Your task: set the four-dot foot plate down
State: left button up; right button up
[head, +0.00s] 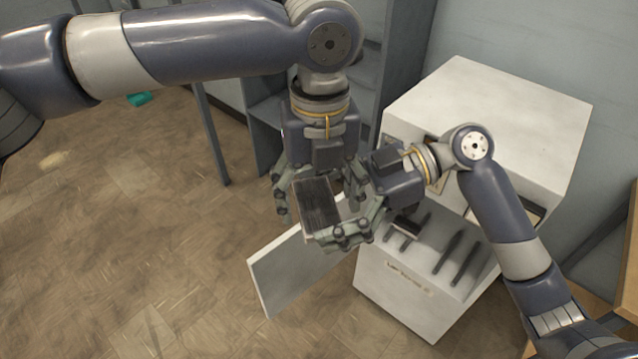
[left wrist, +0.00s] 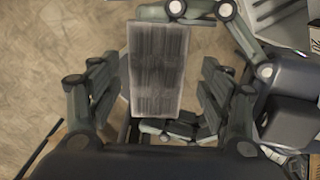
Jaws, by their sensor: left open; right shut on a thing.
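A dark, ridged rectangular plate with a pale edge (head: 316,205) is held in the air in front of the white cabinet; its dots cannot be made out. My right gripper (head: 352,228) is shut on the plate at its near right side. My left gripper (head: 319,196) points down over the plate, open, with a finger on either side of it. In the left wrist view the plate (left wrist: 157,68) stands between the spread left fingers (left wrist: 158,88), with gaps on both sides. Fingers of my right gripper cross behind its top and bottom ends there.
A white cabinet (head: 490,115) stands at the right, with its door panel (head: 297,265) swung open at the left. A pale lower shelf (head: 415,285) has dark slots and a label. A grey shelf unit (head: 264,125) stands behind.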

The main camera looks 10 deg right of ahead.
pick_arm(q)
jog(key=shift+c, duration=0.3)
jog(key=c, duration=1.3)
pick_arm(e)
jog(key=o, duration=1)
